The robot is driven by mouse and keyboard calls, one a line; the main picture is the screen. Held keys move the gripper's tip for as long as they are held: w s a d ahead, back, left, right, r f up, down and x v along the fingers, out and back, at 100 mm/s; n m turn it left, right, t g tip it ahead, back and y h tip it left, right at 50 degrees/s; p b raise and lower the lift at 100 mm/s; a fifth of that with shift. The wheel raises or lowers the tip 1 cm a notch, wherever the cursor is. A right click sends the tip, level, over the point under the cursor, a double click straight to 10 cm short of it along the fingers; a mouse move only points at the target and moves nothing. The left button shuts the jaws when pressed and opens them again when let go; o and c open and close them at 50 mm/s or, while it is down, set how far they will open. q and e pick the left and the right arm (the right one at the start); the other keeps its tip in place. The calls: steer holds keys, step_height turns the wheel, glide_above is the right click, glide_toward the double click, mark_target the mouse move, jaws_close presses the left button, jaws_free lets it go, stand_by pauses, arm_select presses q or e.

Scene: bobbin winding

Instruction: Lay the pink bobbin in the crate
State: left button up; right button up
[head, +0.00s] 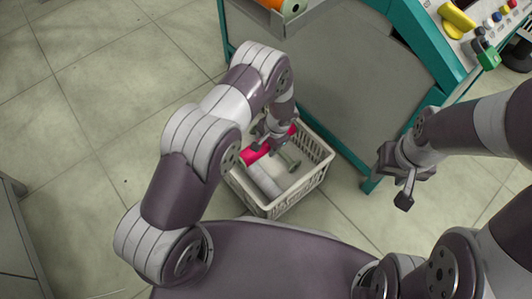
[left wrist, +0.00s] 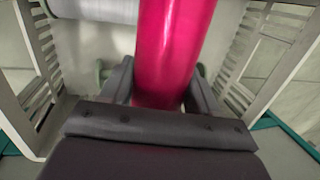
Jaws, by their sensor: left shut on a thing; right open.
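The pink bobbin (head: 256,154) is inside the white crate (head: 278,208) in the head view, partly hidden by my left gripper (head: 268,144). In the left wrist view the pink bobbin (left wrist: 172,50) stands out large between the two fingers of my left gripper (left wrist: 158,88), which is shut on it. The crate walls (left wrist: 270,50) rise on both sides of it. I cannot tell whether the bobbin touches the crate floor. My right gripper (head: 402,185) is open and empty, to the right of the crate and apart from it.
A light grey bobbin (head: 263,180) and a greenish spool (head: 290,158) lie in the crate. A teal-framed machine (head: 350,80) stands behind it, with a tray holding an orange spool (head: 290,6) and a control panel (head: 480,25). The tiled floor (head: 90,90) at left is clear.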

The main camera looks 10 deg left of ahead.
arm_select(q)
step_height(320, 180, down, 8)
steer(key=b, duration=0.4)
steer(key=shift+r, duration=0.25)
steer(key=shift+c, duration=0.4)
steer(key=o, duration=1.2)
arm_select(e)
step_height(320, 180, down, 5)
steer(key=shift+f, duration=0.1)
arm_select(q)
steer(key=p+v, duration=0.6)
steer(key=v, duration=0.5)
steer(key=shift+a+r+p, duration=0.1)
steer(key=shift+a+p, duration=0.05)
steer(key=shift+p, duration=0.25)
steer(key=shift+d+r, duration=0.2)
steer(key=shift+r, duration=0.2)
arm_select(e)
step_height(320, 180, up, 7)
